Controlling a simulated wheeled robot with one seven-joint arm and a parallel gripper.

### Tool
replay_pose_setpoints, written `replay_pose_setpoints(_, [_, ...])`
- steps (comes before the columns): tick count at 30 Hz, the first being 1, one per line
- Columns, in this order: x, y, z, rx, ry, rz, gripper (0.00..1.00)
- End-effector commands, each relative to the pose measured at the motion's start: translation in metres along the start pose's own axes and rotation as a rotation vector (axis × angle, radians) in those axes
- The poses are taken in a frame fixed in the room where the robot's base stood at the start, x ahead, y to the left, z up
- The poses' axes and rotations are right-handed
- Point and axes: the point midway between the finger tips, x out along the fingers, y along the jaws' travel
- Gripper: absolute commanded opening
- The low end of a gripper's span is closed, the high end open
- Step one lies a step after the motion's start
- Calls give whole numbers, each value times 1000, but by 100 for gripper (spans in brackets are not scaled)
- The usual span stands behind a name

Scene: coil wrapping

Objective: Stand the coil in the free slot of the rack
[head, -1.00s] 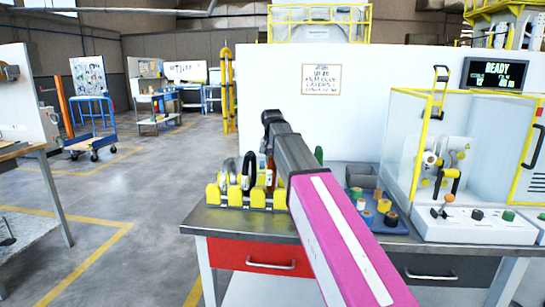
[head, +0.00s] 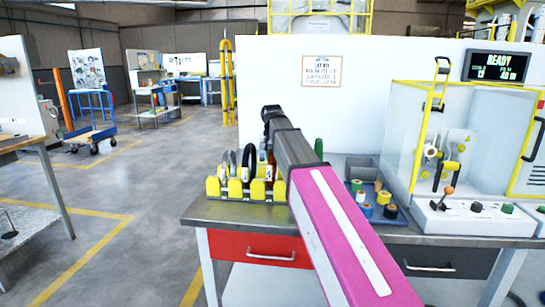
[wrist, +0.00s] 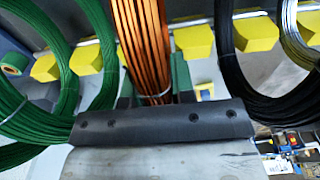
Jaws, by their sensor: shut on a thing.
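My gripper (wrist: 155,95) is shut on the copper-coloured coil (wrist: 143,35), which stands upright with a pale tie around it. The yellow-blocked rack (wrist: 195,41) is behind it, and the coil shows between two yellow blocks. Whether its bottom rests in the slot is hidden. In the wrist view, green coils (wrist: 65,85) are to the left, and a black coil (wrist: 232,85) and a silver coil (wrist: 292,35) to the right. In the head view the rack (head: 257,189) is on the bench, with the black coil (head: 246,160) upright in it; my arm hides the gripper.
The grey bench (head: 225,217) has a red drawer (head: 260,250). Right of my arm are a blue tray (head: 400,217) of small spools and a clear-walled machine (head: 405,140) with a control box (head: 465,221). A white panel (head: 255,90) stands behind. Open floor is to the left.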

Motion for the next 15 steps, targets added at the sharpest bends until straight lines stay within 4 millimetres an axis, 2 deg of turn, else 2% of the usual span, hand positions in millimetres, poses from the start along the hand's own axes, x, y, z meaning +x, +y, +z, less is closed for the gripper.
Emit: replay_pose_setpoints(15, [6,0,0,0,0,0,0])
